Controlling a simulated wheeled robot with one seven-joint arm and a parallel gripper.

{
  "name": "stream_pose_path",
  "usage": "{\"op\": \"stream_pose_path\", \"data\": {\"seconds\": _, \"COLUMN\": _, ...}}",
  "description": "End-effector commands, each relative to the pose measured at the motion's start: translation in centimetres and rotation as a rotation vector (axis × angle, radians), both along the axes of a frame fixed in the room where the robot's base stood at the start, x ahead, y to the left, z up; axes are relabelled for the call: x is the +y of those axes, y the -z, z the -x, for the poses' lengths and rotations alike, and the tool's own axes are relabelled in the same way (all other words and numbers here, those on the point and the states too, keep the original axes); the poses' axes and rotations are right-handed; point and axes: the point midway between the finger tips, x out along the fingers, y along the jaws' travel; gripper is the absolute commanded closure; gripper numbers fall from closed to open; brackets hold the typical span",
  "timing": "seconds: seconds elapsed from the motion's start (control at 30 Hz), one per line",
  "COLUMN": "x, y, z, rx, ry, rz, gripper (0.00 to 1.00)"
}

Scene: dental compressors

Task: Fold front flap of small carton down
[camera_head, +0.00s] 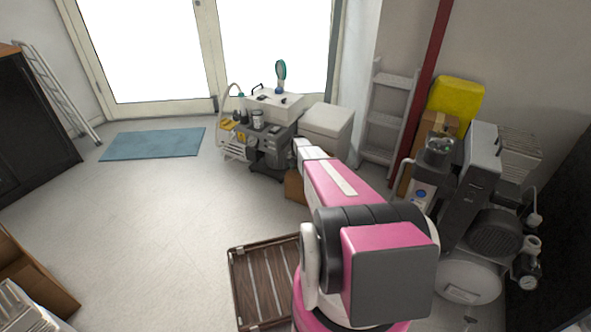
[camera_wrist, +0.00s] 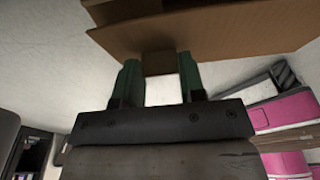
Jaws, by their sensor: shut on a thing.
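In the wrist view, a brown cardboard carton (camera_wrist: 225,38) fills the top of the picture, close in front of my gripper (camera_wrist: 158,75). My gripper's two green fingers stand apart, on either side of a narrow brown cardboard piece (camera_wrist: 158,62), and are shut on it. This piece looks like a flap of the carton; where it joins the carton is unclear. In the head view, a small brown carton (camera_head: 295,187) shows on the floor, partly hidden behind my pink arm. My gripper is hidden there.
A slatted brown crate (camera_head: 240,290) lies on the floor beside my arm. Compressor equipment (camera_head: 262,135) stands by the glass doors, with more machines (camera_head: 480,190) at right. An open cardboard box (camera_head: 35,285) is at lower left. The floor at left centre is clear.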

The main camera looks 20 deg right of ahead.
Motion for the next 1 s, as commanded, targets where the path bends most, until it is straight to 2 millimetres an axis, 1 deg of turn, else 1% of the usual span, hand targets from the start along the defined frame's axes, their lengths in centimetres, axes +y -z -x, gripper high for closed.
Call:
{"op": "stream_pose_path", "data": {"seconds": 0.03, "x": -0.3, "y": 0.4, "z": -0.6, "rx": 0.025, "ry": 0.000, "rz": -0.026, "gripper": 1.00}}
{"op": "stream_pose_path", "data": {"seconds": 0.4, "x": -0.8, "y": 1.2, "z": -0.9, "rx": 0.165, "ry": 0.002, "rz": -0.166, "gripper": 1.00}}
{"op": "stream_pose_path", "data": {"seconds": 1.0, "x": -0.8, "y": 1.4, "z": -0.9, "rx": 0.200, "ry": 0.001, "rz": -0.201, "gripper": 1.00}}
